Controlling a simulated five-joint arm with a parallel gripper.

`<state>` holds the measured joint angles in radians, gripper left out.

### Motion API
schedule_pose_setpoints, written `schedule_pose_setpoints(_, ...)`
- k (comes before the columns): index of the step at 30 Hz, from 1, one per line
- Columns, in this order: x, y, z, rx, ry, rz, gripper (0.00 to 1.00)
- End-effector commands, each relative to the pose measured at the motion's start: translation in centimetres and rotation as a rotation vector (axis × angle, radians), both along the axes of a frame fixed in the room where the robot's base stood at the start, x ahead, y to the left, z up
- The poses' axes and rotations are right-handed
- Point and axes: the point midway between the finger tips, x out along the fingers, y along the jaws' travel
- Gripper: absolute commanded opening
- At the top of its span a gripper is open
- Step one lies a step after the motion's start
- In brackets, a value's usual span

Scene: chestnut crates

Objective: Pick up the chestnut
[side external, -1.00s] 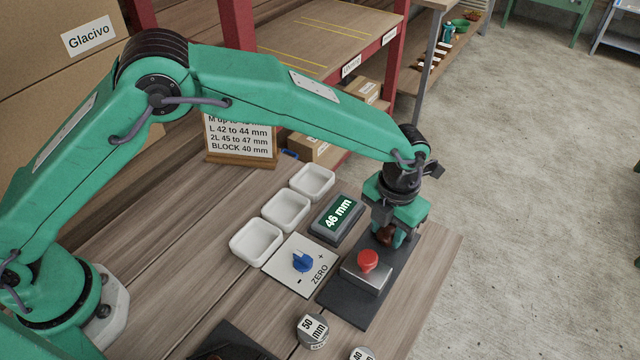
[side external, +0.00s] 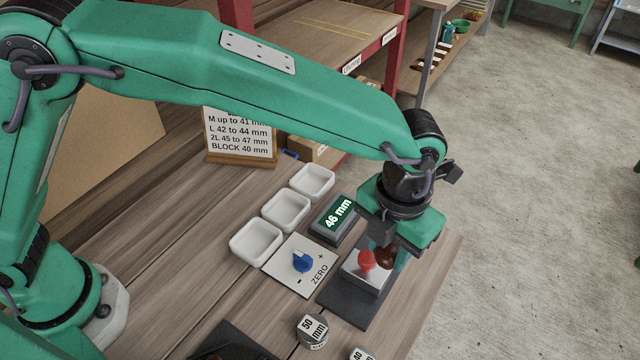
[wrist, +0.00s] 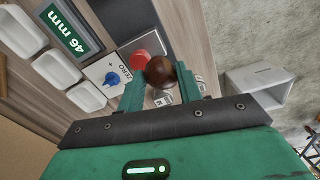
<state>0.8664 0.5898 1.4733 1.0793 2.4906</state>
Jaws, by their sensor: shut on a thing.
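The chestnut (side external: 386,257) is dark brown and round. My gripper (side external: 386,262) is shut on it and holds it up beside the red button (side external: 366,261) of the measuring device. In the wrist view the chestnut (wrist: 160,71) sits between the two green fingers of my gripper (wrist: 161,78). The red button (wrist: 140,58) shows just to its left there. The device's dark base plate (side external: 345,303) lies below, and the gripper hides part of the device.
Three white trays (side external: 255,243) stand in a row to the left. A display (side external: 335,219) reads 46 mm. A blue knob (side external: 302,261) sits on a ZERO plate. A 50 mm block (side external: 312,330) is at the front. A size sign (side external: 238,135) stands behind.

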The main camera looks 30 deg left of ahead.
Motion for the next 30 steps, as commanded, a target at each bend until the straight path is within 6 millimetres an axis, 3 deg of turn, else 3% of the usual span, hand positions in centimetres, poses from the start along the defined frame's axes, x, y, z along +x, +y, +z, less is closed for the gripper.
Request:
schedule_pose_setpoints(6,-0.87,-0.32,0.58,-0.001,-0.001,0.0,0.1)
schedule_pose_setpoints(30,-1.21,0.24,0.72,0.0,0.0,0.053,0.1)
